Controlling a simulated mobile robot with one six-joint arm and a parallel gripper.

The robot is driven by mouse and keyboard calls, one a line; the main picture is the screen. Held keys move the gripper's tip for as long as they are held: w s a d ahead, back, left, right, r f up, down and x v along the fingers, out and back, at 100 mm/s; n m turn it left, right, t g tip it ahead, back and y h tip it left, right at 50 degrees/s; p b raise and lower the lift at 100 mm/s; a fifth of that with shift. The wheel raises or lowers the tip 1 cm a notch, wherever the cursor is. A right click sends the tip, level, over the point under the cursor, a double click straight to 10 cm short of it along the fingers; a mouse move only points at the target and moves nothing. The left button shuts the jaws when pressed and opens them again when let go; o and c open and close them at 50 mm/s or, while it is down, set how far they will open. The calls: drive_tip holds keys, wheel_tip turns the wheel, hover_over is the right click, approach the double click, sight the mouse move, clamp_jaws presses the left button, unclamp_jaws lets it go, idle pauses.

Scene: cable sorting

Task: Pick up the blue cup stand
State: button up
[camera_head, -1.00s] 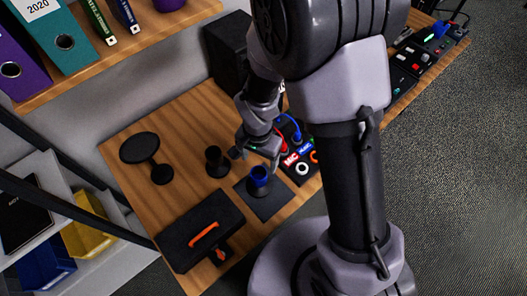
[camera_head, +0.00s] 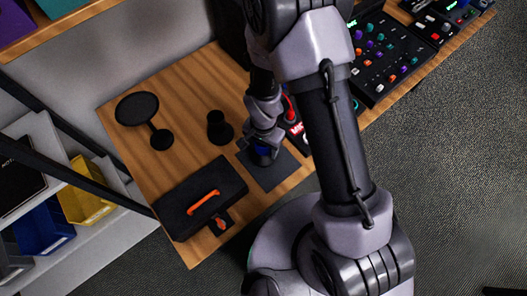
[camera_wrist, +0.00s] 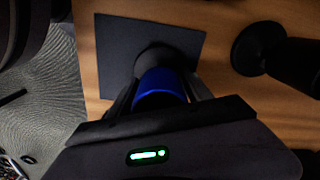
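The blue cup stand has a blue top (camera_wrist: 160,84) and a dark round base (camera_wrist: 160,55). It stands upright on a dark square mat (camera_head: 268,176) near the table's front edge. In the head view its blue part (camera_head: 262,150) is mostly hidden by my gripper (camera_head: 262,155). In the wrist view my gripper (camera_wrist: 161,92) has one finger on each side of the blue top. The fingers are apart, with the blue part between them; whether they touch it is not clear.
A black cup stand (camera_head: 219,128) is left of my gripper, with a black round-topped stand (camera_head: 137,108) farther left. A black case (camera_head: 190,205) with an orange handle lies in front. Dark panels with knobs (camera_head: 375,60) are at the right. Bare wood lies between the stands.

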clamp_jaws()
drive_tip(key=shift+r, duration=0.1)
